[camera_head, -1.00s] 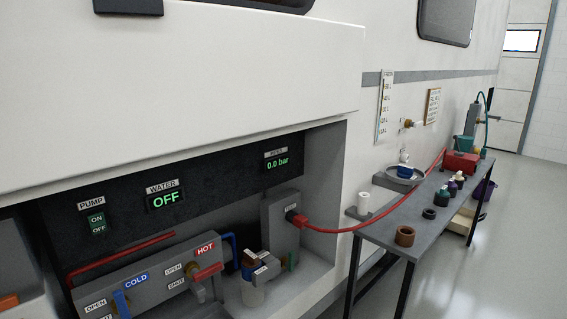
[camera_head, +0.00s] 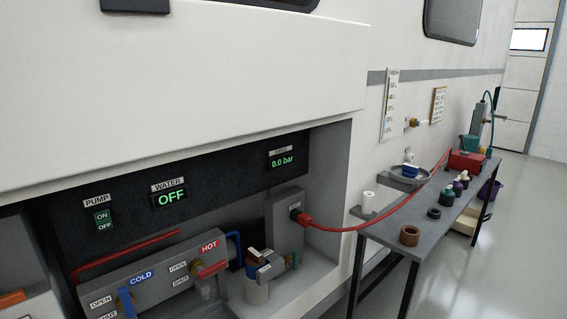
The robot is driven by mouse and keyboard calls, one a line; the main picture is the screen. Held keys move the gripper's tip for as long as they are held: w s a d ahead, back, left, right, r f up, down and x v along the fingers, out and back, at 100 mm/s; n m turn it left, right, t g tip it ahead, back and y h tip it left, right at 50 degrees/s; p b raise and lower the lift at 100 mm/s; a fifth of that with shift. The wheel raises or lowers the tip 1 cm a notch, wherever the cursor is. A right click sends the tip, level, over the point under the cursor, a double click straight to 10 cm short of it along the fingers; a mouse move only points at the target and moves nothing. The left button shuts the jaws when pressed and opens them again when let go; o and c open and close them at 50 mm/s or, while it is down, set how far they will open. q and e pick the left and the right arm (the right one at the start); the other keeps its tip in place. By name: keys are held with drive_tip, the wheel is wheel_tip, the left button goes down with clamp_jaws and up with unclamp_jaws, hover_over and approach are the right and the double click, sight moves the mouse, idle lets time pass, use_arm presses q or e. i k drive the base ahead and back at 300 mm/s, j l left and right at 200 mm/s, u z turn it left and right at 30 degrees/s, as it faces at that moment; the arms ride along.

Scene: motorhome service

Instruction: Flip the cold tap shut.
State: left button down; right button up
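The cold tap (camera_head: 126,301) has a blue lever under the blue COLD label (camera_head: 142,276), at the bottom left of the open service bay. Its lever stands near upright, between the OPEN label (camera_head: 101,302) and the lower SHUT label; its lower end is cut off by the picture's bottom edge. The hot tap (camera_head: 211,270) beside it has a red lever lying near level, under the red HOT label. Neither of my grippers shows in the head view.
The water display (camera_head: 171,197) reads OFF and the pipes display reads 0.0 bar. A red hose (camera_head: 335,229) runs from the bay to the right. A grey bench (camera_head: 408,231) with several pots stands along the vehicle. The floor at right is clear.

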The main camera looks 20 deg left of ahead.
sight(128, 307)
drive_tip(key=u, duration=1.7)
drive_tip(key=i+j, duration=0.1)
drive_tip(key=i, duration=0.15)
